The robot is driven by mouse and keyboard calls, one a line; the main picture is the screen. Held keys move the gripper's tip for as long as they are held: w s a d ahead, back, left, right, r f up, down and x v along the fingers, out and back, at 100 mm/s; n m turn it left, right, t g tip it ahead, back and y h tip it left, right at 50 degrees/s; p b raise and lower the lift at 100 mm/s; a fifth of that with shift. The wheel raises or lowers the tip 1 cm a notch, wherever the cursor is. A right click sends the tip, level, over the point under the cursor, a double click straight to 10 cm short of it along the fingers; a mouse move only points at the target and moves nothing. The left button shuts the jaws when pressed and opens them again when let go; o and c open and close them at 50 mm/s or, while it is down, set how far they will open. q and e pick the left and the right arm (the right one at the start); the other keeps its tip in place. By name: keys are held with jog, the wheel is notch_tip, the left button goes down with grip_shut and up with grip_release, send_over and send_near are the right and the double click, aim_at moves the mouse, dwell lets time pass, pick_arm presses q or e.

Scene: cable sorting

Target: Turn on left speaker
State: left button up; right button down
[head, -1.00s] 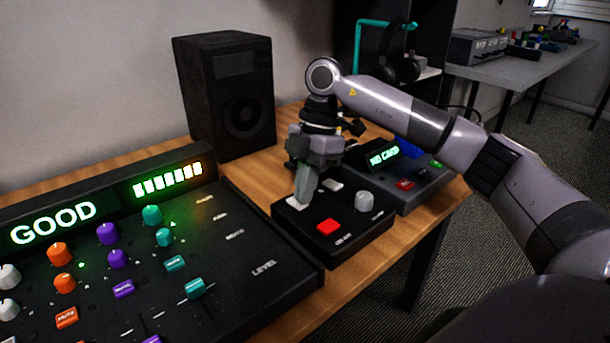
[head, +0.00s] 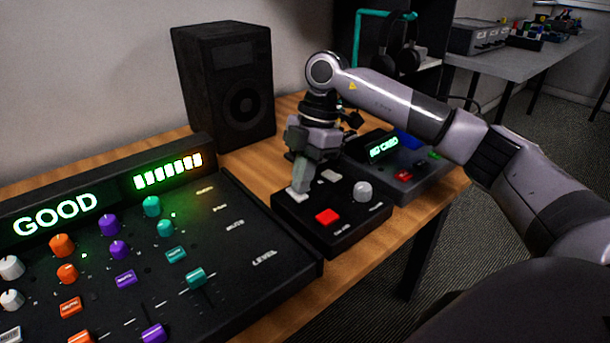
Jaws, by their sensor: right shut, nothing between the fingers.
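A black speaker (head: 225,85) stands upright at the back of the wooden table, beside the wall. A small black control box (head: 340,226) sits in front of it to the right, with two pale buttons, a red button (head: 328,217) and a grey knob (head: 362,191) on top. My right gripper (head: 299,192) points down and is shut and empty. Its fingertips are at the left pale button (head: 296,195) and partly cover it; I cannot tell whether the button is pressed in. My left gripper is not in view.
A large mixer (head: 240,245) with coloured knobs and a lit "GOOD" display fills the lower left. A grey box (head: 405,178) with a lit display stands right of the control box. Headphones (head: 402,58) hang on a teal stand behind. The table's right edge is close.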

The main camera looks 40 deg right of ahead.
jog(key=shift+w+r, duration=0.2)
jog(key=shift+w, duration=0.15)
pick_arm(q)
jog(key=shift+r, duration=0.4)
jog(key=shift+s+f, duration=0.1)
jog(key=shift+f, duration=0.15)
pick_arm(e)
jog(key=shift+w+d+r+p, duration=0.15)
jog(key=shift+r+p, duration=0.25)
jog(key=shift+r, duration=0.25)
jog(key=p+v, duration=0.1)
jog(key=v, duration=0.3)
jog(key=shift+r, duration=0.2)
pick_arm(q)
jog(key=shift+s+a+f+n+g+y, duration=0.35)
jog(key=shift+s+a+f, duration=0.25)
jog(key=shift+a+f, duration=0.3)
pick_arm(e)
jog(key=shift+d+r, duration=0.2)
jog(key=shift+r, duration=0.45)
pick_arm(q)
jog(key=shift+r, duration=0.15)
